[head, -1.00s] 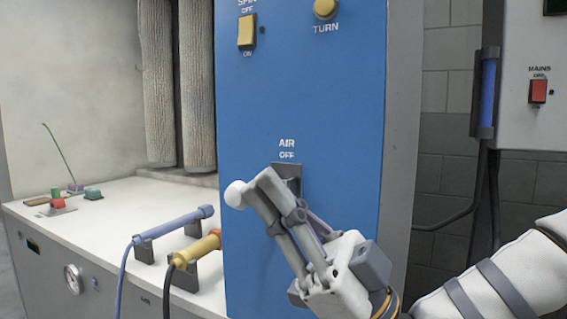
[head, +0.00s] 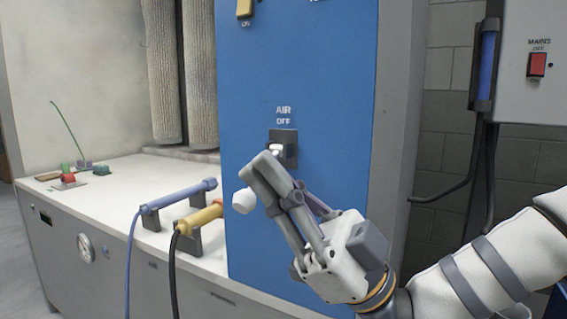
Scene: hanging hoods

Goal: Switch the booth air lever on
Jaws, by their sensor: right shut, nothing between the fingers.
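The air lever's dark plate (head: 290,135) is on the blue panel, under the words AIR and OFF. A pale hub shows on the plate. The lever's white round knob (head: 243,201) sticks out low and to the left of the plate. Its shaft is mostly hidden behind my fingers. My right gripper (head: 264,165) is shut and empty, in front of the panel just below the plate. Its fingers lie beside the knob; I cannot tell if they touch the lever. The panel below the plate is partly hidden. My left gripper is not in view.
A white bench (head: 115,195) at left holds a blue-handled tool (head: 180,196), a yellow tool (head: 201,217) and small coloured pieces. A red mains switch (head: 537,64) is on a grey box at right. A yellow switch (head: 244,8) is higher on the panel.

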